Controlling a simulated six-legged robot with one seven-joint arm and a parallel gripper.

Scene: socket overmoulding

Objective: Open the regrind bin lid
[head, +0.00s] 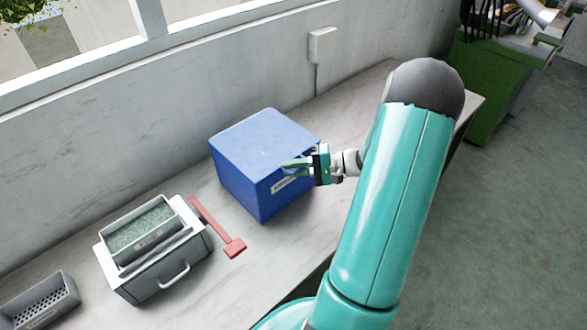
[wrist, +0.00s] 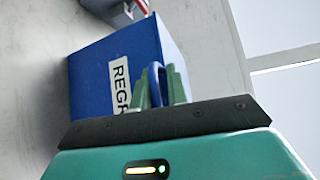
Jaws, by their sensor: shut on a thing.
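The blue regrind bin (head: 240,177) stands on the bench with its lid (head: 262,140) lying closed on top. In the wrist view the bin (wrist: 88,85) shows a white label (wrist: 120,85) with the letters "REGR"; the rest of the label is hidden by my fingers. My gripper (head: 298,166) is at the bin's right-hand front side, near the lid's edge. In the wrist view my gripper's green fingers (wrist: 160,88) are shut on a blue handle (wrist: 154,75) between them.
A grey machine with a granule-filled tray (head: 140,235) and a handle stands left of the bin. A red tool (head: 215,226) lies between them. A perforated grey box (head: 40,302) is at the far left. A green cabinet (head: 487,80) stands at the back right.

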